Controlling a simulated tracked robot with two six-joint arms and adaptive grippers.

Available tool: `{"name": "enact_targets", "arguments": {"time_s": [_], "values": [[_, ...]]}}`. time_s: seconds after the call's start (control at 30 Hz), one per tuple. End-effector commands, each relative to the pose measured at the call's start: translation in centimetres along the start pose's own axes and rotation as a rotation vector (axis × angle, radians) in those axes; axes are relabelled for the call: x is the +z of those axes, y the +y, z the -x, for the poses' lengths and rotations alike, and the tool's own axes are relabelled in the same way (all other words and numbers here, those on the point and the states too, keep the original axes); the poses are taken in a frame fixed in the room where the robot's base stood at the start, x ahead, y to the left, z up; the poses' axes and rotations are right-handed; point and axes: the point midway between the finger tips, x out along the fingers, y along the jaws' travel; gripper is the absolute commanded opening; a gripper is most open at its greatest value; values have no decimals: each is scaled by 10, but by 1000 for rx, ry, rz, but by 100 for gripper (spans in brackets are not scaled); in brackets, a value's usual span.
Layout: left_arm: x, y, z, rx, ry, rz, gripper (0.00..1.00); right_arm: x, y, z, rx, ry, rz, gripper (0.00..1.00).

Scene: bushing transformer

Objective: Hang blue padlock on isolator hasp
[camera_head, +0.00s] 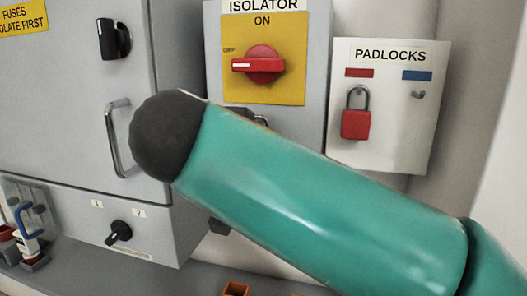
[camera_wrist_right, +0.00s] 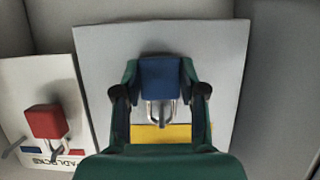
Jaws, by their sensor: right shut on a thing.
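The blue padlock (camera_wrist_right: 160,76) is between the fingers of my right gripper (camera_wrist_right: 160,82) in the right wrist view. That gripper is shut on its body. The wrist view is upside down, and the metal shackle points toward the yellow isolator plate (camera_wrist_right: 146,133). In the head view the isolator (camera_head: 264,58) has a red handle on a yellow plate. My teal right arm crosses below it and hides the padlock and most of the gripper. I cannot make out the hasp or whether the shackle touches it. My left gripper is not in view.
The padlock board (camera_head: 389,139) at right holds a red padlock (camera_head: 356,122) under a red mark; the hook (camera_head: 418,95) under the blue mark is empty. A grey cabinet (camera_head: 60,120) with a handle (camera_head: 116,140) stands at left. A grey shelf (camera_head: 190,268) runs below.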

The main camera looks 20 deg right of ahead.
Motion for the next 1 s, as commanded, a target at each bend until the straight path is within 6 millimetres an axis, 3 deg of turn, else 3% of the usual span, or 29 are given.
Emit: {"name": "enact_targets", "arguments": {"time_s": [0.47,0.5,0.63,1.0], "values": [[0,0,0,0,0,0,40,0,0,0,0,1,-1,0],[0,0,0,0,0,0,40,0,0,0,0,1,-1,46],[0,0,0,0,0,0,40,0,0,0,1,0,-1,67],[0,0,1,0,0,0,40,0,0,2,0,0,0,70]]}}
